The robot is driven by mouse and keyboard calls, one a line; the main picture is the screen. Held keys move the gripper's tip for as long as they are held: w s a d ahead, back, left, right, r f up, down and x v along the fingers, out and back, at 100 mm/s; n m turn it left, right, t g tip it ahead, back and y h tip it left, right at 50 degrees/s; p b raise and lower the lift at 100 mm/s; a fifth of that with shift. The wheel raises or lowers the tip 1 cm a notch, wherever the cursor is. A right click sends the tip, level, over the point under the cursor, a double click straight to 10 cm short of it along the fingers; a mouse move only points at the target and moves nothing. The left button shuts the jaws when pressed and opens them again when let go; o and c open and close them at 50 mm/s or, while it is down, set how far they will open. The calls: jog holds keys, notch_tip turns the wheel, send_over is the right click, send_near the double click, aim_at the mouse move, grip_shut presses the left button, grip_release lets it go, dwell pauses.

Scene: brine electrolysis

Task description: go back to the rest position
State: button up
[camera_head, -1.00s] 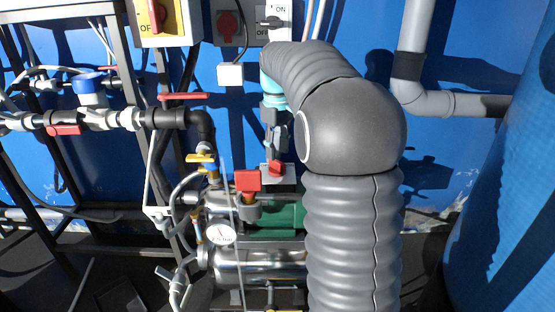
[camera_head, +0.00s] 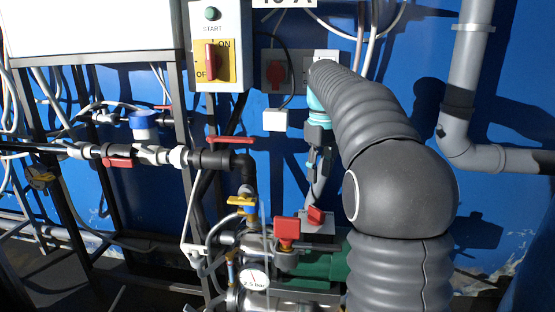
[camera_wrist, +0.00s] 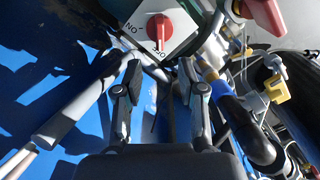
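My gripper (camera_head: 317,185) points down at the end of my grey sleeved arm, below a teal ring, in the head view. In the wrist view my gripper (camera_wrist: 161,68) has its two fingers apart with nothing between them. Beyond the fingertips is a red rotary knob (camera_wrist: 158,28) on a pale plate with lettering. In the head view a red knob on a grey plate (camera_head: 316,215) is just below the fingers. The fingers look apart from it, but the exact gap cannot be told.
A switch box (camera_head: 213,62) with a red-and-yellow selector is on the blue wall. A red-handled valve (camera_head: 287,228), a pressure gauge (camera_head: 254,280) and pipes crowd the left of my arm. A thick grey pipe (camera_head: 468,80) runs down the wall at the right.

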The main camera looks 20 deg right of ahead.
jog(key=s+a+m+t, duration=0.25)
jog(key=s+a, duration=0.45)
jog(key=s, duration=0.7)
jog(key=s+a+f+m+t, duration=0.1)
jog(key=s+a+f, duration=0.1)
jog(key=s+f, duration=0.4)
jog(key=s+a+f+m+t, duration=0.1)
jog(key=s+a+f+t, duration=0.1)
jog(key=s+f, duration=0.3)
jog(key=s, duration=0.4)
jog(key=shift+s+a+f, duration=0.15)
jog(key=shift+a+f, duration=0.2)
jog(key=shift+f, duration=0.05)
jog(key=shift+o, duration=0.2)
